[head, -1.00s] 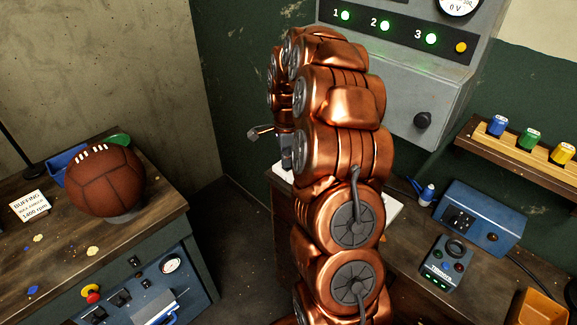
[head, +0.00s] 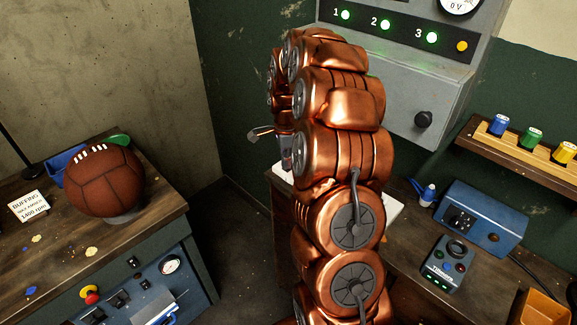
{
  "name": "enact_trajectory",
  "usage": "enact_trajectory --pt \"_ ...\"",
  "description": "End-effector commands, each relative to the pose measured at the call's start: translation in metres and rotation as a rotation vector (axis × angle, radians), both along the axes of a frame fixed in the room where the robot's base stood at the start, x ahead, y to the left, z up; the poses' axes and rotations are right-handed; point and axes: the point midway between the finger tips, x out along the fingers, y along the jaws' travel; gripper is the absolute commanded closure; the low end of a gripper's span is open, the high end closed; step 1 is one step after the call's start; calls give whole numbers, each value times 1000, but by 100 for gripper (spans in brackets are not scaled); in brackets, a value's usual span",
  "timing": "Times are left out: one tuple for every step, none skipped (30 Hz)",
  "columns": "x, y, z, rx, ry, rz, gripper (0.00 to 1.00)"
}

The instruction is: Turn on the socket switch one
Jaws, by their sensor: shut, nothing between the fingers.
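My gripper (head: 258,134) shows only in small part, left of my copper arm; its thin metal tip looks shut and empty, and the arm hides the rest. It appears in front of the green wall, above the gap between the benches. A blue box with a black socket-like face (head: 459,220) stands on the right bench. A grey wall panel (head: 410,75) carries green lights numbered 1 (head: 346,15), 2 and 3, all lit. A blue control panel (head: 165,262) on the left bench's front has several dark switches (head: 120,299). I cannot tell which switch is socket switch one.
A brown leather ball (head: 104,181) rests on the left bench, beside a buffing sign (head: 28,206). A small control unit with buttons (head: 443,265) stands on the right bench. A shelf (head: 500,147) holds coloured spools. Floor shows between the benches.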

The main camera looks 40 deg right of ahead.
Motion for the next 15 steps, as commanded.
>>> enact_trajectory --pt "1 0 3 -1 -3 0 100" --pt "1 0 5 -2 -2 0 100" --pt "1 -1 7 -2 -3 0 100" --pt "1 -1 9 -2 -3 0 100" --pt "1 -1 12 -2 -3 -1 100" --pt "1 -1 14 -2 -3 -1 100" --pt "1 0 16 -1 -3 -1 100" --pt "1 0 18 -1 -3 -1 100" --pt "0 0 21 -1 -2 -1 100" --pt "1 0 23 -1 -2 -1 100" --pt "1 0 25 -1 -3 -1 100" --pt "1 0 28 -1 -3 -1 100" --pt "1 0 30 -2 -4 -1 100" --pt "1 -1 32 -2 -4 -1 100" --pt "1 -1 34 -3 -4 -1 100"
